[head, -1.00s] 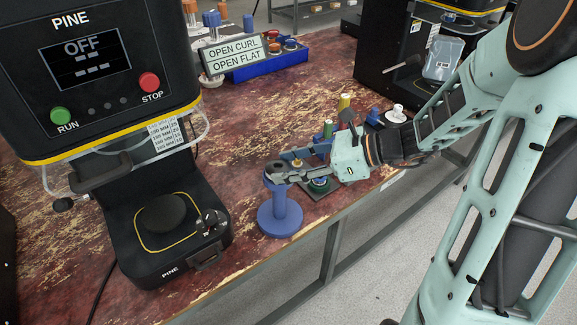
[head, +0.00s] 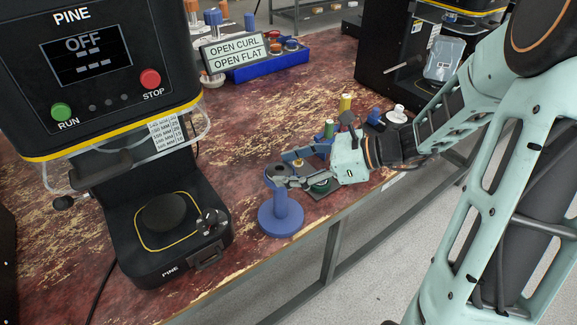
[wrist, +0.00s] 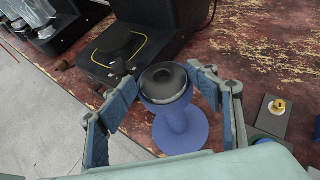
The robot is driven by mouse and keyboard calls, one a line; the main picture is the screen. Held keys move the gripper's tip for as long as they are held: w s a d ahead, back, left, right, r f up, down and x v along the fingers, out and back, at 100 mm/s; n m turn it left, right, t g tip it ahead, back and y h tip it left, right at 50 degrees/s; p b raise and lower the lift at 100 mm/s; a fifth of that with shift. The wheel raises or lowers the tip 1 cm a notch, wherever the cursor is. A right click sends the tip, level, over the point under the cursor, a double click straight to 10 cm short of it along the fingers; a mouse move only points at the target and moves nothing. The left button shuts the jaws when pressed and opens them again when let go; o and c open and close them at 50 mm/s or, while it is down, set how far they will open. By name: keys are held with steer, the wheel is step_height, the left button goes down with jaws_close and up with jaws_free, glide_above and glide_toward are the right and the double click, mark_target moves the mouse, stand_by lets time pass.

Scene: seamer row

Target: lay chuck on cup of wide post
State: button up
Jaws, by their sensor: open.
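The wide post (head: 280,214) is a blue stand with a round foot and a cup on top, upright near the bench's front edge. It also shows in the wrist view (wrist: 181,128). The chuck, a dark round disc with a raised black centre (wrist: 164,77), lies in the cup and looks about level. The blue rim shows around its near side. In the head view the chuck (head: 278,171) is small and partly hidden by a finger. My gripper (wrist: 163,82) is open, with its blue-padded fingers on either side of the cup, apart from the chuck.
The PINE seamer (head: 165,240), its screen reading OFF, stands left of the post. A dark plate (head: 322,188) with small parts lies just right of it. A sign (head: 236,54) and blue tray (head: 268,66) are behind. Bare bench lies between.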

steer(key=shift+d+f, duration=0.2)
steer(key=shift+f, duration=0.05)
steer(key=shift+r, duration=0.3)
steer(key=p+v, duration=0.2)
steer(key=v, duration=1)
steer(key=shift+r, duration=0.45)
steer(key=shift+w, duration=0.1)
